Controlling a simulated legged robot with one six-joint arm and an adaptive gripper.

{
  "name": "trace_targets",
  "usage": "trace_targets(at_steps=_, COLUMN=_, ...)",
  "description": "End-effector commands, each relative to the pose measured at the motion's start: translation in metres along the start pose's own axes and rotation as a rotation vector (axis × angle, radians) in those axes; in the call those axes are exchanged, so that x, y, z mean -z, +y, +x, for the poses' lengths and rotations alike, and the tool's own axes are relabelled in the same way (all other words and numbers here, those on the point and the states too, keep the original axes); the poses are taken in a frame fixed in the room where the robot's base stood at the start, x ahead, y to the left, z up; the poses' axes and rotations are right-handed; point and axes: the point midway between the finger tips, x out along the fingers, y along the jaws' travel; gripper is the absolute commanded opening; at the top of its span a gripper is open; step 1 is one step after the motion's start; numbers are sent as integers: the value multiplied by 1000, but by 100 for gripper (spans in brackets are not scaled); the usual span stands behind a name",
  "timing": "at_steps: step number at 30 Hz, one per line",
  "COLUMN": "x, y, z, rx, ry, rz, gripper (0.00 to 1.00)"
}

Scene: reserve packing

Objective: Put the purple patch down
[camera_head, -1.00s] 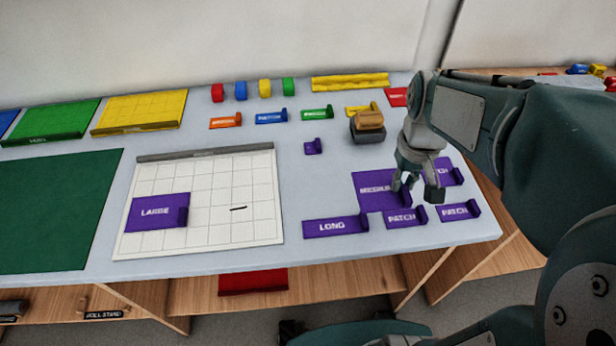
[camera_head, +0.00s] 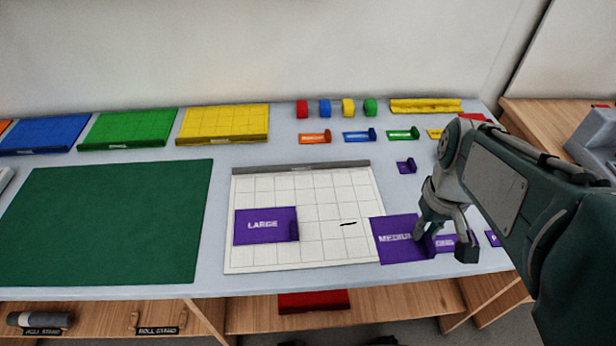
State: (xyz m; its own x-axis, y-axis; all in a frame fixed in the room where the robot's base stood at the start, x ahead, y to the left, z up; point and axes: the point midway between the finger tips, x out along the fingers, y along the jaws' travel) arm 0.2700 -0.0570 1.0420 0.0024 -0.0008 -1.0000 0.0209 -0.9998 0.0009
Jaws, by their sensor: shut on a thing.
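A purple piece marked MEDIUM (camera_head: 392,238) is in my gripper (camera_head: 445,240), which is shut on its right end, where the raised tab is. The piece overlaps the lower right edge of the white gridded board (camera_head: 335,200) in the picture; I cannot tell whether it touches the board. A purple piece marked LARGE (camera_head: 262,226) lies on the board's left part. Another purple piece (camera_head: 443,243) shows partly behind my gripper. A small purple piece (camera_head: 406,167) lies beyond, right of the board.
A green mat (camera_head: 105,220) lies left of the board. Yellow (camera_head: 225,122), green (camera_head: 130,127) and blue (camera_head: 45,132) panels line the back. Small coloured blocks and labelled pieces stand behind the board. The board's middle is clear apart from a black mark.

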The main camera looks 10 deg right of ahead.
Motion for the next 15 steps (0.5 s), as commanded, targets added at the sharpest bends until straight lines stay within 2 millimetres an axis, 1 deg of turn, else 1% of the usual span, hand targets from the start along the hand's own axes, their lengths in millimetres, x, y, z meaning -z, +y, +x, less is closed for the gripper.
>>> trace_targets(at_steps=2, x=0, y=4, z=1, rx=4, ry=-1, rz=4, gripper=0)
trace_targets(at_steps=5, x=11, y=0, z=8, rx=7, ry=-5, rz=0, gripper=0)
trace_targets(at_steps=15, x=70, y=-49, z=38, rx=-10, ry=-7, rz=-2, gripper=0)
